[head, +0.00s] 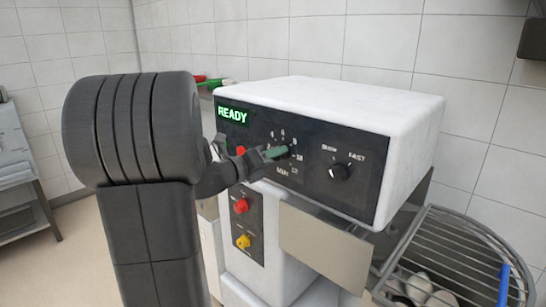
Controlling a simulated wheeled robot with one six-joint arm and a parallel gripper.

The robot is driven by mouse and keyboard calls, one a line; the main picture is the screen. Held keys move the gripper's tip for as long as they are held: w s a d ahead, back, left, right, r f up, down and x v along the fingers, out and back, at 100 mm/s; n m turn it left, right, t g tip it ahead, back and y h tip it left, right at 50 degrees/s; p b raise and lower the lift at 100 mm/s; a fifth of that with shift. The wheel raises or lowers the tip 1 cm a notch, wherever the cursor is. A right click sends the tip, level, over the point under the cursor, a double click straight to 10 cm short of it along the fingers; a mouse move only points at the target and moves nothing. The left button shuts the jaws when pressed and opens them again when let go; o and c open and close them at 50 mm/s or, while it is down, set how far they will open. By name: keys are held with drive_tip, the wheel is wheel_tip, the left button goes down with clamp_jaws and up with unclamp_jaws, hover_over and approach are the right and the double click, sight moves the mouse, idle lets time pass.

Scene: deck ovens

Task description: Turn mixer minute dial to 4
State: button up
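The white mixer (400,105) has a black front panel with a green display (233,115) reading READY. The minute dial (284,152) is on this panel, ringed by numbers and marked MIN below. My gripper (272,154) reaches in from the left, with its tip at the dial's knob. A greenish piece shows at the tip; I cannot tell whether it is finger or knob. The tip covers much of the dial, so its pointer is hidden. I cannot tell whether the fingers touch or grip the knob.
A speed knob (340,172) marked SLOW and FAST is right of the dial. A red button (241,206) and a yellow button (243,241) are below. A wire bowl guard (465,250) is at lower right. A metal table (22,165) stands far left.

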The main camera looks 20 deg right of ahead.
drive_tip(key=shift+r, duration=0.1)
drive_tip(key=shift+c, duration=0.3)
drive_tip(key=shift+s+d+r+n+t+h+p, duration=0.25)
drive_tip(key=shift+n+p, duration=0.6)
drive_tip(key=shift+n, duration=2.3)
drive_tip(key=shift+w+a+f+n+t+p, duration=0.15)
drive_tip(key=shift+n+t+p, duration=0.45)
drive_tip(key=shift+n, duration=2.5)
drive_tip(key=shift+s+r+n+t+h+p, duration=0.15)
drive_tip(key=shift+n+p, duration=0.9)
drive_tip(key=shift+n, duration=2.1)
drive_tip(key=shift+w, duration=0.1)
drive_tip(key=o, duration=0.9)
drive_tip(key=shift+f, duration=0.15)
